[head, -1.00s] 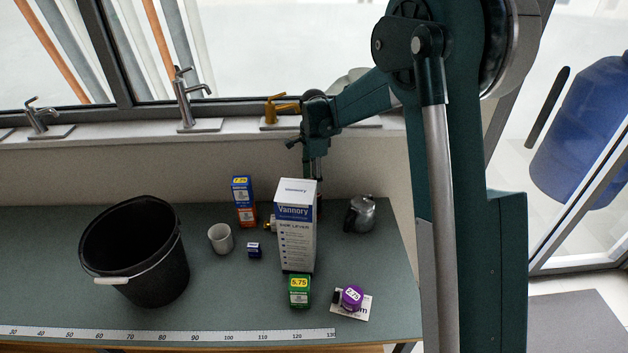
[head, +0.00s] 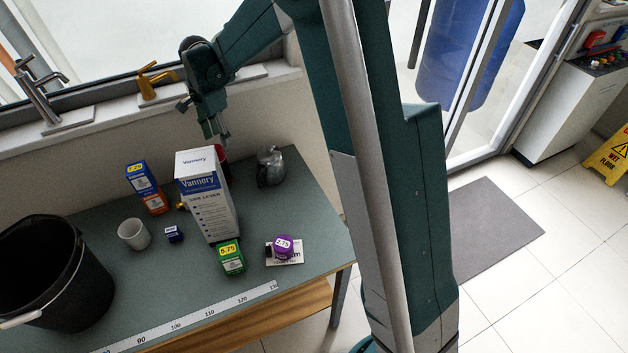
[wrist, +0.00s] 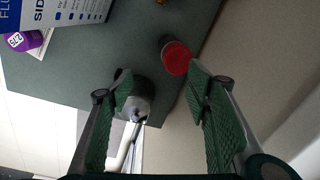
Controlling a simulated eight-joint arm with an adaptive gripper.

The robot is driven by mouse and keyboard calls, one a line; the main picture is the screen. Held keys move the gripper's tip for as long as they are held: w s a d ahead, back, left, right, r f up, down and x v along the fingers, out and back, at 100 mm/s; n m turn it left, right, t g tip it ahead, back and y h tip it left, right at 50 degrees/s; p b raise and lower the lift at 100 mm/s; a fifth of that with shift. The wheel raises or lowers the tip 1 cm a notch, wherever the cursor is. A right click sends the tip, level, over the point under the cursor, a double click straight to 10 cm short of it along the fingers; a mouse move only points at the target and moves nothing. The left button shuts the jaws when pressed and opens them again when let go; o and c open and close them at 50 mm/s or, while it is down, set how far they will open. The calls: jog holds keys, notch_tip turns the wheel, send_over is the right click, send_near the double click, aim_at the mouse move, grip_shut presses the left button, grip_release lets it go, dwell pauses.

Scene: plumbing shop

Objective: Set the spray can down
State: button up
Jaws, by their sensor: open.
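A red-topped can (wrist: 176,57), which looks like the spray can, stands on the green tabletop (wrist: 105,50). In the head view the red can (head: 221,158) shows only in part, behind the tall Vannory box (head: 208,205). My gripper (wrist: 158,80) is open and empty. The can's top lies just beyond its fingertips, nearer the right finger, with no contact that I can see. In the head view my gripper (head: 218,138) is above the can, behind the box.
A metal pot (head: 270,167) stands right of the can. An orange-blue box (head: 147,188), white cup (head: 134,233), small blue box (head: 174,234), green box (head: 231,258) and purple item (head: 283,246) stand around. A black bucket (head: 55,285) is at left.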

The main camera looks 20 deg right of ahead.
jog(key=s+d+r+n+t, duration=0.25)
jog(key=s+d+r, duration=0.35)
jog(key=s, duration=0.4)
jog(key=s+d+r+n+t, duration=0.1)
jog(key=s+d+r+n, duration=0.3)
jog(key=s+r, duration=0.55)
jog(key=s+d+f+n+t, duration=0.1)
jog(key=s+n, duration=0.3)
jog(key=s, duration=0.6)
jog(key=s+d+f+n+t, duration=0.2)
jog(key=s+d+n, duration=0.1)
jog(key=s, duration=0.8)
jog(key=shift+s+d+n, duration=0.3)
jog(key=shift+d+n, duration=0.05)
jog(key=shift+d, duration=0.5)
jog(key=shift+f, duration=0.1)
notch_tip(320, 180, down, 8)
jog(key=b, duration=0.7)
jog(key=shift+r+b, duration=0.25)
jog(key=shift+b, duration=0.15)
